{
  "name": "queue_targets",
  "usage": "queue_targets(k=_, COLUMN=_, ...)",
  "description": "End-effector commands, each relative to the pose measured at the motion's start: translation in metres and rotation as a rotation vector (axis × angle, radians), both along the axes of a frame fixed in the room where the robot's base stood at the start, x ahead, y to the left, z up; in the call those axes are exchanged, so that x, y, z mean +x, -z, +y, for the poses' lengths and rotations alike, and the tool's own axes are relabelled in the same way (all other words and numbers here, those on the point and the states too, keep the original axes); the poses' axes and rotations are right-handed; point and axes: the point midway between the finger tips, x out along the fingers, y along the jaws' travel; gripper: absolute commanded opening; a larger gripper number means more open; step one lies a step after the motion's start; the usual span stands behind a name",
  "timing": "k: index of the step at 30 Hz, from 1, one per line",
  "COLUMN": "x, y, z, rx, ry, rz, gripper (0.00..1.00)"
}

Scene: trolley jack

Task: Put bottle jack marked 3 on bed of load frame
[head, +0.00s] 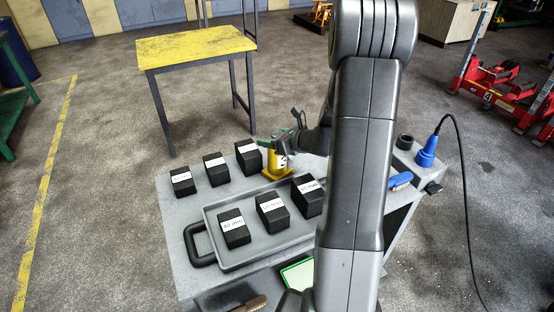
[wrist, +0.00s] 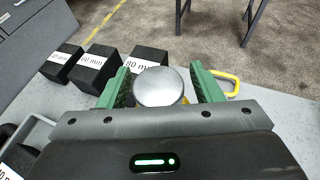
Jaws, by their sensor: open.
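The bottle jack marked 3 (head: 277,162) is yellow and stands upright on the grey trolley top, behind the tray. My gripper (head: 281,143) is at its upper part in the head view. In the wrist view the jack's round silver top (wrist: 158,88) lies between the two green fingers of my gripper (wrist: 160,76), with gaps on both sides. The gripper is open. A yellow loop of the jack (wrist: 232,83) shows beyond the right finger. A yellow-topped bench with dark legs and uprights (head: 195,46), apparently the load frame's bed, stands at the back left, empty.
Black blocks with mm labels stand left of the jack (head: 216,169) and on the grey tray (head: 213,220). Red jacks (head: 507,90) stand far right. Floor between trolley and yellow bench is clear.

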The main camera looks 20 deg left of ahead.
Motion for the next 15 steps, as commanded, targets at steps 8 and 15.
queue_targets(k=8, x=-0.0002, y=-0.0001, z=-0.0006, rx=0.000, ry=0.000, rz=0.000, gripper=0.22)
queue_targets(k=15, x=-0.0002, y=-0.0002, z=-0.0007, rx=0.000, ry=0.000, rz=0.000, gripper=0.00)
